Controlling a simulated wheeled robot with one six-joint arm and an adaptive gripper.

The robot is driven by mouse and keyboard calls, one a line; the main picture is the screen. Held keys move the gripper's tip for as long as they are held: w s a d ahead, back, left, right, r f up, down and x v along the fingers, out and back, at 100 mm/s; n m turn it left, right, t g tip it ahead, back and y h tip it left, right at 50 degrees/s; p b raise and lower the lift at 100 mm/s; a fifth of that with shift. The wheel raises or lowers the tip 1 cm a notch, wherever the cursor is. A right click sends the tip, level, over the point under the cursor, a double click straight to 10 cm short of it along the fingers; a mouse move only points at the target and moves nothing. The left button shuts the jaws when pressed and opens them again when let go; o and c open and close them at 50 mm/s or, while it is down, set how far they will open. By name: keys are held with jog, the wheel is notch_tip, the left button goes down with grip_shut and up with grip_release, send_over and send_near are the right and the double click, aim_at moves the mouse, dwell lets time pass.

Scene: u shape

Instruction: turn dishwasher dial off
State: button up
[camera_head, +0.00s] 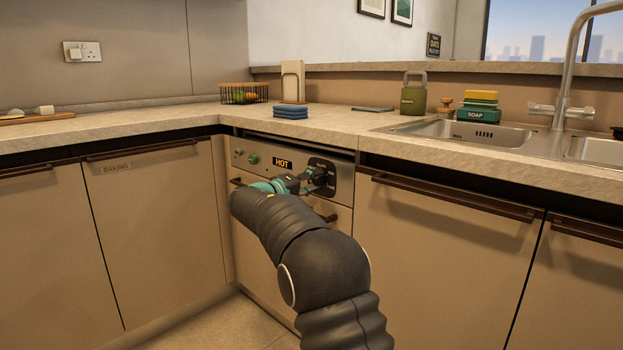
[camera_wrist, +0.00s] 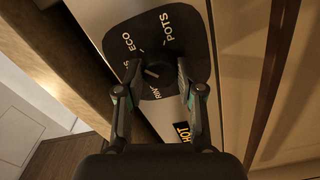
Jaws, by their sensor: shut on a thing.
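The dishwasher (camera_head: 262,223) stands under the corner counter. In the wrist view the plate (camera_wrist: 185,30) carries the words ECO and POTS and other words partly hidden by my fingers. The round dark dial (camera_wrist: 158,72) sits in its middle with a light pointer mark; its exact setting is hard to read. My gripper (camera_wrist: 158,76) has one finger on each side of the dial and is shut on it. It also shows at the panel in the head view (camera_head: 320,180).
A dark handle bar (camera_head: 450,197) sticks out from the cabinet to the right. Blue cloths (camera_head: 290,113) and a wire fruit basket (camera_head: 243,94) rest on the counter above.

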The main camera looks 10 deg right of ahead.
jog(key=n+p, duration=0.1)
jog(key=n, duration=0.1)
jog(key=n+p, duration=0.2)
jog(key=shift+d+r+n, duration=0.15)
jog(key=shift+r+n, duration=0.05)
jog(key=shift+n, duration=0.1)
jog(key=n+p, duration=0.8)
jog(key=n, duration=0.3)
jog(key=shift+n, duration=0.4)
jog(key=n, duration=0.3)
jog(key=shift+f+n, duration=0.15)
jog(key=shift+n, duration=0.15)
jog(key=n, duration=0.4)
jog(key=shift+n, duration=0.3)
jog(key=n, duration=0.4)
jog(key=shift+f, duration=0.1)
jog(key=n, duration=0.4)
jog(key=shift+n, duration=0.3)
